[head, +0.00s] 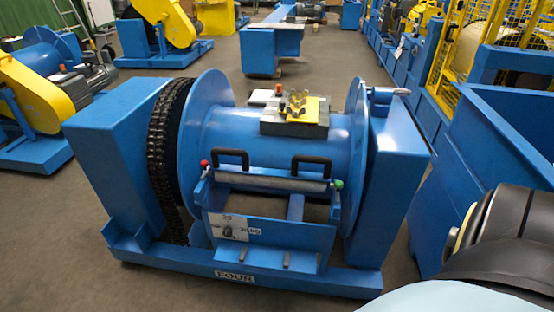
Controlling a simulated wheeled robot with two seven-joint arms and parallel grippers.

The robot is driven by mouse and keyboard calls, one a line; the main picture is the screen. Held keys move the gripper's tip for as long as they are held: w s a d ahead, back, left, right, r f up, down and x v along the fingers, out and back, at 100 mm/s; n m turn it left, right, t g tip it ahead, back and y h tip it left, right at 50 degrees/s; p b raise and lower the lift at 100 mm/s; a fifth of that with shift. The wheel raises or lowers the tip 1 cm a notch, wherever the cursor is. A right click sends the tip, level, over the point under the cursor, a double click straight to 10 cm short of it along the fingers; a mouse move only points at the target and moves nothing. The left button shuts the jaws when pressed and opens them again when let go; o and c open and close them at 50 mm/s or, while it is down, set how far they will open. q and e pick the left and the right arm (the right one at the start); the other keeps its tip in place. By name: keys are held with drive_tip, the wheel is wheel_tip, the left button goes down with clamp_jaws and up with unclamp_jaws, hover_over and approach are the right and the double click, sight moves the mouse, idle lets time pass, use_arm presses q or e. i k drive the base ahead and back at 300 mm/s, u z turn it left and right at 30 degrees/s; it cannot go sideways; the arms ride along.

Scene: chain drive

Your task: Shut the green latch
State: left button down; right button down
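A blue drum machine (270,150) with a dark chain (168,150) on its left side fills the middle of the head view. A small green knob (338,184), which looks like the green latch, sits at the right end of the grey roller bar (270,183) on the front. Whether it is open or shut is too small to tell. A red knob (204,163) sits at the bar's left end. Neither gripper is in view; only a dark arm part of mine shows at the lower right, well apart from the green knob.
Two black handles (311,161) stand above the roller bar. A grey block with yellow parts (297,112) lies on top of the drum. A blue bin (490,140) stands close on the right. Open floor (60,250) lies at the front left.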

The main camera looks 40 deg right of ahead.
sight(338, 185)
drive_tip(key=u, duration=0.35)
drive_tip(key=k, duration=0.65)
drive_tip(key=z, duration=1.45)
